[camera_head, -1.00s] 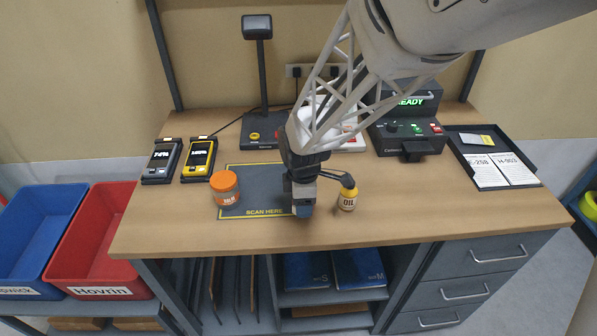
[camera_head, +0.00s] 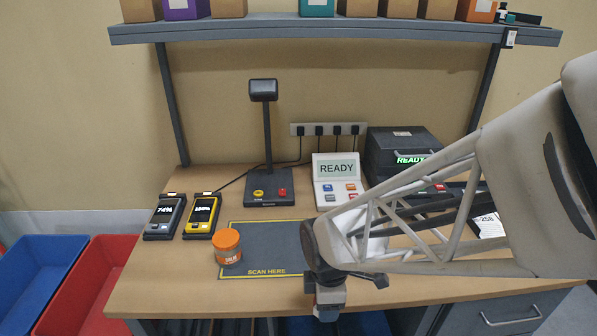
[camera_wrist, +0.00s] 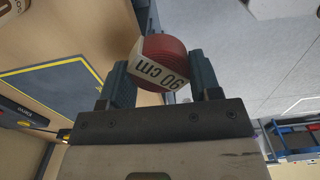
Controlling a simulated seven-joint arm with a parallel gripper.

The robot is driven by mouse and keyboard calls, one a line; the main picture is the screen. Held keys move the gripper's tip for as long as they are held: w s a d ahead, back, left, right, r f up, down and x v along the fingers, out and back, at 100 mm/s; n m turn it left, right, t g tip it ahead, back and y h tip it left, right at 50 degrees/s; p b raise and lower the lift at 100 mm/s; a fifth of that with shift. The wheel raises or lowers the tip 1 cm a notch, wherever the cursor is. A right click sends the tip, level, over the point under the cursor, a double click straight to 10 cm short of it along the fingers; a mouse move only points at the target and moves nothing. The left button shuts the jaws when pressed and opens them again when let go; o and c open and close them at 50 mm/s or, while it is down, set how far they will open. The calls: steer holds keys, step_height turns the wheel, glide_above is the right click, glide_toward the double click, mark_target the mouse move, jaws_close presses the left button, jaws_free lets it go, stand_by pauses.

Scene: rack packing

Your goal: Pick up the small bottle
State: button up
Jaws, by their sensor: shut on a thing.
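My gripper (camera_head: 328,302) is low at the table's front edge in the head view, right of the scan mat; its fingertips are hard to see there. In the wrist view my gripper (camera_wrist: 162,72) is shut on a red rounded thing (camera_wrist: 158,50) with a pale label reading "90 cm", upside down. It does not look like a bottle. The small yellow oil bottle, seen earlier right of the gripper, is not visible in the head view now. A pale labelled thing (camera_wrist: 12,8) is cut off in the wrist view's corner; I cannot tell what it is.
An orange-lidded jar (camera_head: 228,246) stands on the left of the scan mat (camera_head: 270,228). Two handheld devices, yellow (camera_head: 201,215) and dark (camera_head: 165,217), lie left of it. A scanner stand (camera_head: 268,150) and a READY terminal (camera_head: 337,180) stand behind. Most of the mat is clear.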

steer(key=shift+s+d+r, duration=0.1)
steer(key=shift+s+d, duration=0.1)
steer(key=shift+s, duration=0.55)
steer(key=shift+s+d+r, duration=0.1)
steer(key=shift+s+d, duration=0.1)
steer(key=shift+s, duration=0.5)
steer(key=w+a+n, duration=0.2)
steer(key=w+n, duration=0.1)
steer(key=w+a+n, duration=0.3)
steer(key=w, duration=0.1)
steer(key=w+a+n, duration=0.3)
steer(key=w, duration=0.1)
steer(key=shift+a+r, duration=0.1)
steer(key=shift+a, duration=0.1)
glide_above(268, 246)
steer(key=shift+f, duration=0.8)
stand_by(0.3)
steer(key=shift+f, duration=1.7)
